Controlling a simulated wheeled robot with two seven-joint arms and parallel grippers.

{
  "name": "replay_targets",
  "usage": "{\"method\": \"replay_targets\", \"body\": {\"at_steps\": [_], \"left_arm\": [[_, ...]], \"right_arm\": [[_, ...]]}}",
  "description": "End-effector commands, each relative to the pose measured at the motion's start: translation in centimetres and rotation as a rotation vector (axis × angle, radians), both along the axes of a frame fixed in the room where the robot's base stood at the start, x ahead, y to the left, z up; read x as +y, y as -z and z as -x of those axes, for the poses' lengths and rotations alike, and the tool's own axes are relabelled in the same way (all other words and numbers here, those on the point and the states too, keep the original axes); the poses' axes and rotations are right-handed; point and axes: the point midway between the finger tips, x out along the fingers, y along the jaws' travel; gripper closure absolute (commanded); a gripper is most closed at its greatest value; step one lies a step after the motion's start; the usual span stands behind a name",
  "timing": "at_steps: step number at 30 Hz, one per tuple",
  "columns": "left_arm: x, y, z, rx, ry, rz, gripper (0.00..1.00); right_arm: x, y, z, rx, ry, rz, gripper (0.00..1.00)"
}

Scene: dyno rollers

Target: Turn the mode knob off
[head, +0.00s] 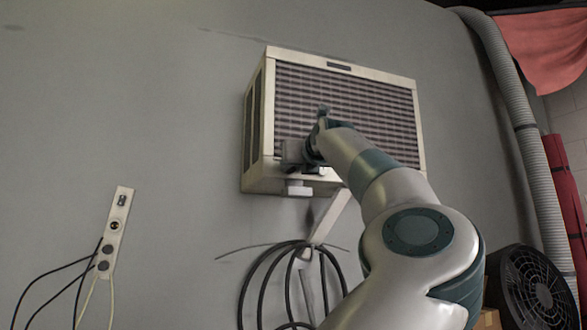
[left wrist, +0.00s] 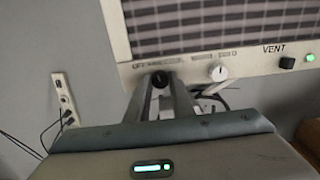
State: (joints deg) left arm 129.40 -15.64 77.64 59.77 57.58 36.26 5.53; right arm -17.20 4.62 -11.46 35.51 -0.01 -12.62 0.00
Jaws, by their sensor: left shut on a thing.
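A beige wall-mounted air unit (head: 335,69) with a dark louvred grille hangs on the grey wall. Its control strip (left wrist: 190,68) shows close up in the left wrist view, with an "OFF" label at its left end. A black knob (left wrist: 160,79) sits just below that label, between the fingertips of my left gripper (left wrist: 162,84). The left gripper is shut on this black knob. My right gripper is not in view.
A white knob (left wrist: 218,73) is right of the held one; farther right are a black knob (left wrist: 287,63) under "VENT" and a green light (left wrist: 310,58). A socket strip (head: 115,232), coiled black cable (head: 243,290) and a fan (head: 535,290) are around the unit.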

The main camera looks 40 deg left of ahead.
Motion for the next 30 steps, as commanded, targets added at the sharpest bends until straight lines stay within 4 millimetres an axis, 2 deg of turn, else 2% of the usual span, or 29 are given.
{"method": "replay_targets", "body": {"at_steps": [7,18,30], "left_arm": [[0.08,0.2,-0.03,-0.186,-0.001,0.097,1.0],[0.09,0.12,-0.01,-0.462,0.0,0.241,1.0],[0.08,0.13,0.06,-0.595,0.0,0.309,1.0]], "right_arm": [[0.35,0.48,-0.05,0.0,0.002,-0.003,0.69],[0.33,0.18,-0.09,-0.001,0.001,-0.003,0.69],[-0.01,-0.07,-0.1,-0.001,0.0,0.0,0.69]]}}
